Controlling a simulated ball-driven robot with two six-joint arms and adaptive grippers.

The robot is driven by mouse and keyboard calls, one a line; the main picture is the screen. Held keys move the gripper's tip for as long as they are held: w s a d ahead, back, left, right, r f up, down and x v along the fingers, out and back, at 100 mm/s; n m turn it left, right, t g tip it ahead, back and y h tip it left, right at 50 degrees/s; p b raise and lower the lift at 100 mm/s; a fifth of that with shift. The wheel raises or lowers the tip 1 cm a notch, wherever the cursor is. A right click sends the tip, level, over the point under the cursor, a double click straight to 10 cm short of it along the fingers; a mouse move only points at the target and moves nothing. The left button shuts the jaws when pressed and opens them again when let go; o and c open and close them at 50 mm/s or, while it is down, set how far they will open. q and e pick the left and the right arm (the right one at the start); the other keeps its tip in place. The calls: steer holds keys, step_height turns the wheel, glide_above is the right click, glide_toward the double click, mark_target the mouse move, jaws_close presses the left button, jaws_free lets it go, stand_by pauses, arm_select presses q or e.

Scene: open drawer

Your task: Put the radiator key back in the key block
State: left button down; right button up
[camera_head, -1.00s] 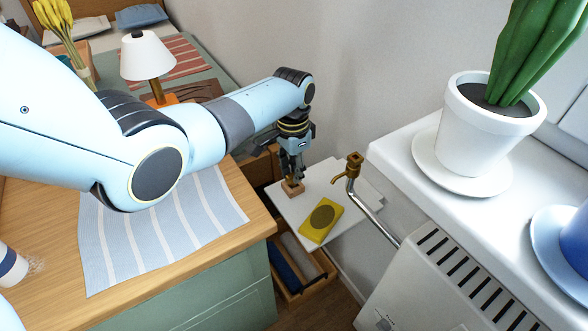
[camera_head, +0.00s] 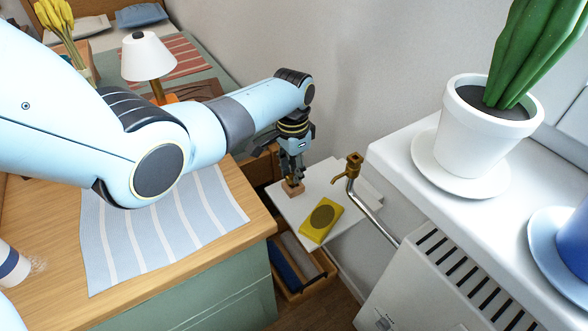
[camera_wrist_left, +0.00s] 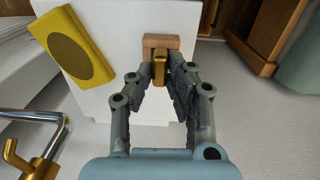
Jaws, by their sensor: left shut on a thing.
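My left gripper (camera_head: 292,172) points down over the white shelf top, just above the small wooden key block (camera_head: 295,190). In the left wrist view my gripper (camera_wrist_left: 160,78) is shut on the brass radiator key (camera_wrist_left: 160,68). The key overlaps the wooden block (camera_wrist_left: 162,40) in that view. I cannot tell how far it sits in the block, as the fingers hide part of it. My right gripper is not in view.
A yellow pad with a dark disc (camera_head: 316,226) lies beside the block on the white top (camera_head: 342,236). An open drawer (camera_head: 318,278) is below.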

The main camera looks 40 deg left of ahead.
arm_select(q)
steer(key=shift+f, duration=0.5)
stand_by(0.6)
stand_by(0.3)
steer(key=c, duration=1.2)
jaws_free()
step_height(320, 180, up, 12)
steer(key=shift+a, duration=0.2)
steer(key=shift+w, duration=0.1)
